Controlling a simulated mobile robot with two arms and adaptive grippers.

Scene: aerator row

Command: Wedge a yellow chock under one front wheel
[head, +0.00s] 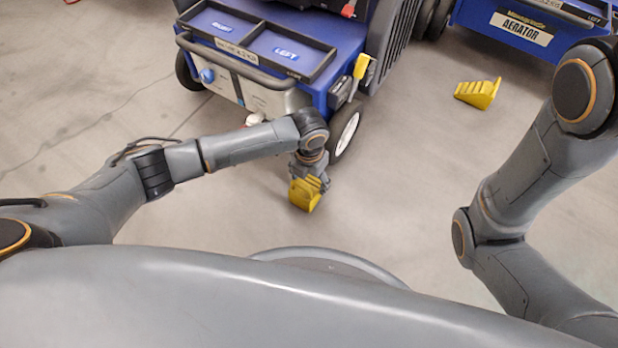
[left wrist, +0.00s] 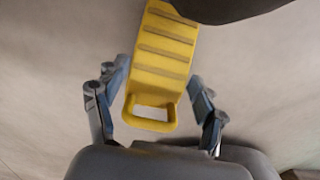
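A yellow ridged chock (head: 304,194) is under my left gripper (head: 312,180), low in front of the blue machine's right-hand front wheel (head: 347,131). In the left wrist view the chock (left wrist: 164,55) lies between the two fingers (left wrist: 160,85), its handle loop towards my palm. Its far end meets the edge of a dark rounded shape, probably the tyre. The fingers are close to both its sides; whether they press on it is unclear. Another yellow chock (head: 478,94) lies on the floor at the right. My right gripper is out of view; only its arm shows.
The blue machine (head: 330,50) with black trays and a front bar stands at the top centre. A yellow piece (head: 361,66) is at its side. A second blue machine labelled AERATOR (head: 522,29) is at the top right. The grey floor (head: 410,190) between is clear.

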